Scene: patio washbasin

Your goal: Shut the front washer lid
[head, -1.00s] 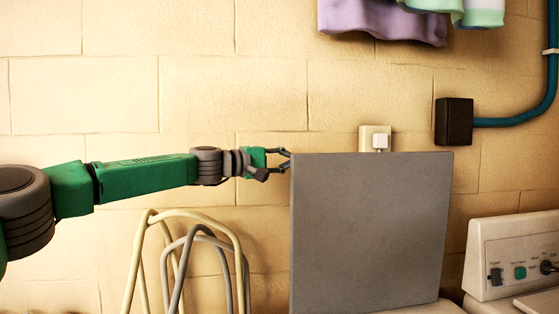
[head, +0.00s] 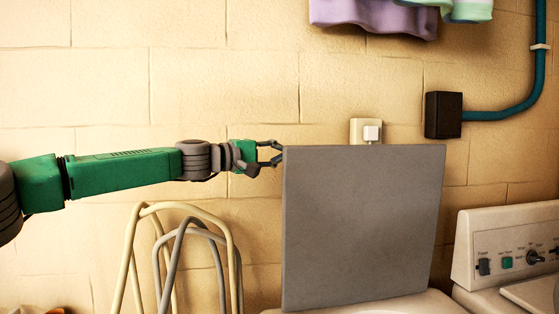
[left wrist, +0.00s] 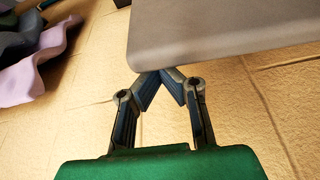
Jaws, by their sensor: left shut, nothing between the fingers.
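The front washer lid (head: 360,230) is a flat grey panel standing raised, nearly upright, on the white washer (head: 400,304) at the bottom of the head view. In the left wrist view the lid (left wrist: 225,32) fills the upper right, its rounded edge just beyond my fingertips. My left gripper (head: 280,153) reaches in from the left to the lid's upper left corner. In the left wrist view its fingertips (left wrist: 160,74) meet with nothing between them, at or very near the lid's edge; I cannot tell whether they touch. My right gripper is not in view.
Looped hoses or tubes (head: 180,230) stand left of the lid. A second machine with a control panel (head: 510,245) is at the right. A wall socket (head: 366,131), a black box (head: 443,115) and hanging cloths (head: 375,14) are on or near the tiled wall behind.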

